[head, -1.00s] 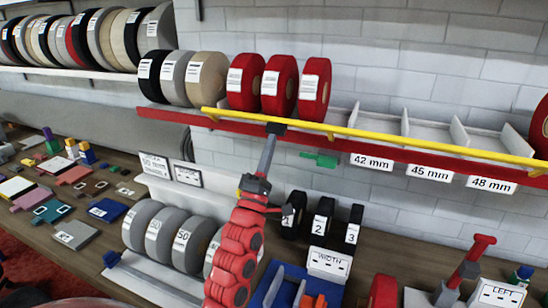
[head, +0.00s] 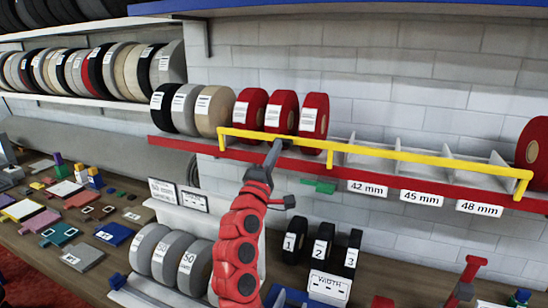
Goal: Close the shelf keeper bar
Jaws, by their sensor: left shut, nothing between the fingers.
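The yellow keeper bar (head: 375,151) runs along the front of the red shelf (head: 345,173), with its bent ends (head: 522,188) reaching down to the shelf. It stands above the shelf's front edge and crosses in front of the lower part of three red rolls (head: 283,112). My left gripper (head: 274,148) is shut and empty, its tip at the bar near the second and third red rolls. It appears to touch the bar, but exact contact is hard to tell.
Black, grey and beige rolls (head: 213,110) stand left of the bar. Empty bays sit above the labels 42 mm (head: 368,188), 45 mm and 48 mm. A red roll (head: 533,150) stands at the far right. Below are grey rolls (head: 172,258) and numbered black rolls (head: 322,244).

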